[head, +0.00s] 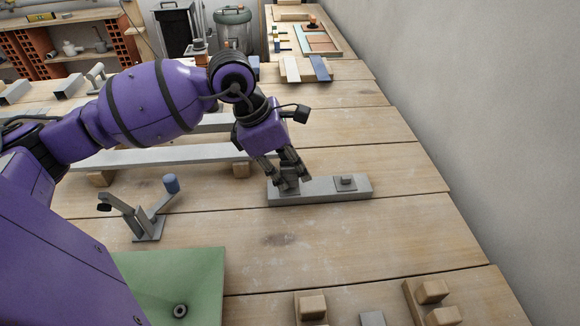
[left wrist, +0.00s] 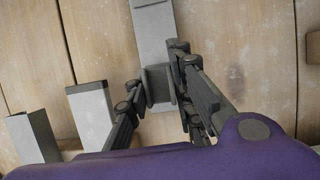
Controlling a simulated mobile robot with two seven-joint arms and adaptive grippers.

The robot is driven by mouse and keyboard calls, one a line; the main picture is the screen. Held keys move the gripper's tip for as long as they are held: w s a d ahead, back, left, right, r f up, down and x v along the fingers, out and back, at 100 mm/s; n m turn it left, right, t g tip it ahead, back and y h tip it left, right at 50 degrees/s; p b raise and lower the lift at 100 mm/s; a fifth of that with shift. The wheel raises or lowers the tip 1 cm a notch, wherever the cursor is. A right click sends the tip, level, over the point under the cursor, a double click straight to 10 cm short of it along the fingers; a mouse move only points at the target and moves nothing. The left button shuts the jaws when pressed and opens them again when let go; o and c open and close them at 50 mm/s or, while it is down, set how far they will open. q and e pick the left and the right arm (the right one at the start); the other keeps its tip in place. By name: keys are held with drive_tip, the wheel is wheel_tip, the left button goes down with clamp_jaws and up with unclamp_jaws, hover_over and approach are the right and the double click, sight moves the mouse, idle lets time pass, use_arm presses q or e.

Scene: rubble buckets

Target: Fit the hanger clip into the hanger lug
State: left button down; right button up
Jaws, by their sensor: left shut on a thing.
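My left gripper (head: 289,178) reaches down over the left end of a flat grey metal bar (head: 318,194). It is shut on a small grey piece, which I take for the hanger clip (left wrist: 159,84). In the left wrist view the piece sits between the two dark fingers, at or just above the near end of the bar (left wrist: 156,45). The fingers hide much of it, and I cannot tell whether it is seated in anything. A square plate with a small raised block (head: 345,183) is on the bar's right half; I cannot tell which part is the hanger lug.
Wooden blocks (head: 432,291) are at the front right. Long grey beams (head: 170,155) lie behind. Planks right of the bar are clear up to the wall.

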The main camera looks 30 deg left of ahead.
use_arm(q)
drive_tip(key=shift+f+b, duration=0.35)
drive_tip(key=shift+f, duration=0.25)
drive_tip(key=c, duration=1.4)
unclamp_jaws()
drive_tip(key=shift+c, duration=0.2)
drive_tip(key=v, duration=1.2)
